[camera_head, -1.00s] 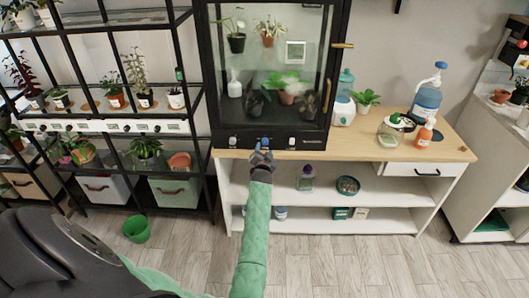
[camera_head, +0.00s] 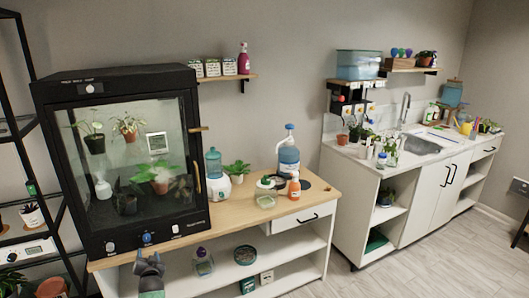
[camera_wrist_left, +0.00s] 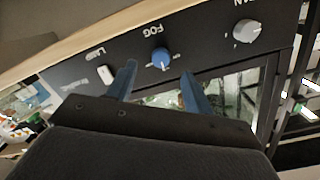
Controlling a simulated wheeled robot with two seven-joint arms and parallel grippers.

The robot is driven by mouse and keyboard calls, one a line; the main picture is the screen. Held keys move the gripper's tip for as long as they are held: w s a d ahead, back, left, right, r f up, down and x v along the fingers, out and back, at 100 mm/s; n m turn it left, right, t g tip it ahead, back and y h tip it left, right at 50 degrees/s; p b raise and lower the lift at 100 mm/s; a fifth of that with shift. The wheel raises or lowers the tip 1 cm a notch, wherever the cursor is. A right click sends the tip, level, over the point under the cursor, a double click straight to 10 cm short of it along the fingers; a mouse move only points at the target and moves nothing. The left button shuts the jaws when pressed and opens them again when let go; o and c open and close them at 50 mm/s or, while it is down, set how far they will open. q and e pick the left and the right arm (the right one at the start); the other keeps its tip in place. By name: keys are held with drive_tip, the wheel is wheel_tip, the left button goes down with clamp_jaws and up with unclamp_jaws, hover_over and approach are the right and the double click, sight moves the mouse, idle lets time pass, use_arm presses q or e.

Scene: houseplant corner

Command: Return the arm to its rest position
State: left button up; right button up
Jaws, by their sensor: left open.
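My left gripper (camera_head: 150,258) is low in the head view, in front of the bench and just below the blue knob (camera_head: 147,238) of the black glass cabinet (camera_head: 62,200). In the left wrist view the two blue fingers of my left gripper (camera_wrist_left: 158,70) are spread with nothing between them. The blue knob marked FOG (camera_wrist_left: 160,57) lies just beyond the fingertips, apart from them as far as I can tell. Most of my left arm is out of the head view. My right gripper is not in view.
The wooden bench (camera_head: 225,210) holds a blue-capped jug (camera_head: 288,158), an orange bottle (camera_head: 294,186) and a potted plant (camera_head: 236,170). A sink counter (camera_head: 365,155) stands at the right. A black shelf rack (camera_head: 22,75) is at the left. Floor is clear at lower right.

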use_arm(q)
drive_tip(key=d+f+n+g+h, duration=0.35)
drive_tip(key=d+f, duration=0.45)
drive_tip(key=d, duration=0.3)
drive_tip(key=s+d+f+m+g+h, duration=0.1)
drive_tip(key=s+d+f+g+h, duration=0.1)
drive_tip(key=s+d+f, duration=0.5)
drive_tip(key=s+d+f+m+g+h, duration=0.1)
drive_tip(key=s+d+f+g+h, duration=0.1)
drive_tip(key=s+d+f, duration=0.5)
drive_tip(key=s+d+f+m+g, duration=0.1)
drive_tip(key=s+d+f, duration=0.2)
drive_tip(key=s+f, duration=0.5)
drive_tip(key=s+d+f+m+g+h, duration=0.1)
drive_tip(key=s+f, duration=0.7)
drive_tip(key=s, duration=1.3)
drive_tip(key=s+d+f+m+g, duration=0.1)
drive_tip(key=s+d+f+g, duration=0.2)
drive_tip(key=s, duration=1.1)
wheel_tip(320, 180, down, 6)
drive_tip(key=shift+s+d+r, duration=0.15)
drive_tip(key=shift+d+r, duration=0.05)
drive_tip(key=shift+d, duration=0.8)
drive_tip(key=shift+g+h, duration=0.25)
